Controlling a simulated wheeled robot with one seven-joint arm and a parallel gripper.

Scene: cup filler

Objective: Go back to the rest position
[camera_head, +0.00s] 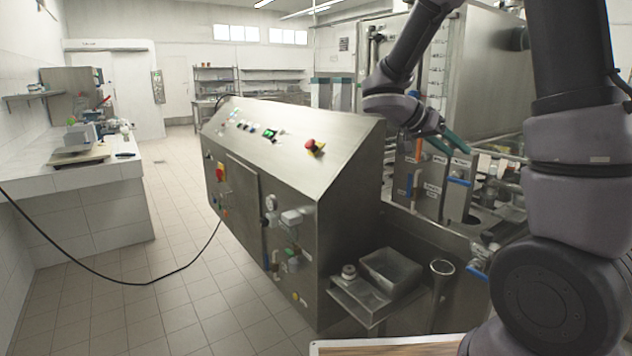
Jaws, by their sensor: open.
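My gripper (452,146) is at the upper right of the picture, with teal-green fingers pointing down and to the right. It is open, and I see nothing between its fingers. It is in front of the steel filling machine (432,182), near a part with blue handles. My dark grey and mauve arm fills the right side and reaches up out of the picture.
A steel control cabinet (345,140) with a red emergency button (315,147) stands in the middle. A small steel tray (352,300) and a metal cylinder (441,268) are at its lower right. A white tiled counter (95,176) is at left.

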